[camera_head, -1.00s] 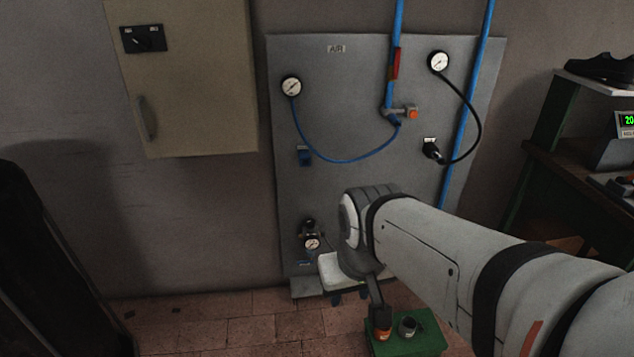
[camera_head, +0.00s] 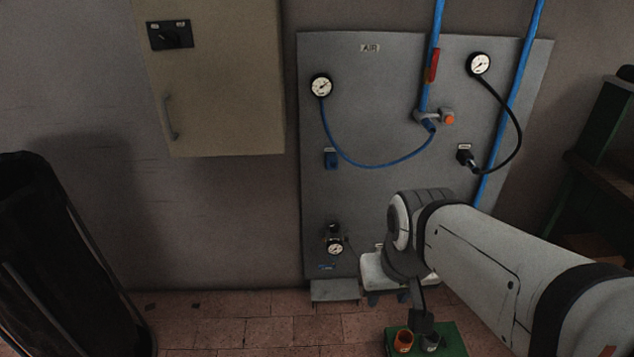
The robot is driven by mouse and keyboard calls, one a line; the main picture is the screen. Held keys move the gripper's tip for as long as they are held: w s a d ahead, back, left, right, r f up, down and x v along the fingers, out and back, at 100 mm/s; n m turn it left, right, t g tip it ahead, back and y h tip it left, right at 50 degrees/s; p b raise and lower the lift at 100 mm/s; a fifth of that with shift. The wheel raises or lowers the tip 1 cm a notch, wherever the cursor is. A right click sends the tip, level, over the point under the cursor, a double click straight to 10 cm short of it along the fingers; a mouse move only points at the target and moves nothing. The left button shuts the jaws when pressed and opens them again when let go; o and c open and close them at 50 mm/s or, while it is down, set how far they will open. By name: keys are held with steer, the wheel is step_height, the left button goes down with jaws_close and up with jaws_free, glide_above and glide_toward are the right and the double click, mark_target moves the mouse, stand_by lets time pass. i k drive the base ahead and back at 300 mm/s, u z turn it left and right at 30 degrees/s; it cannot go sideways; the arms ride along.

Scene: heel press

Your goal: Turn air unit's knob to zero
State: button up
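The air unit (camera_head: 333,243) is mounted low on the left side of the grey panel marked AIR. It has a dark knob (camera_head: 333,229) on top and a small round white gauge (camera_head: 335,249) below it. The knob's setting is too small to read. My gripper (camera_head: 421,322) points down at the end of my arm, to the right of the air unit and lower, well apart from it. It is dark and small in the view, close to the pots on a green surface. I cannot tell whether its fingers are open or whether it touches a pot.
The green surface (camera_head: 455,340) bears an orange pot (camera_head: 403,341) and a grey pot (camera_head: 430,342). A grey ledge (camera_head: 335,291) is below the unit. Floor to the left is clear up to a black bin (camera_head: 60,260).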

mark_target(334, 227)
steer(key=i, duration=0.85)
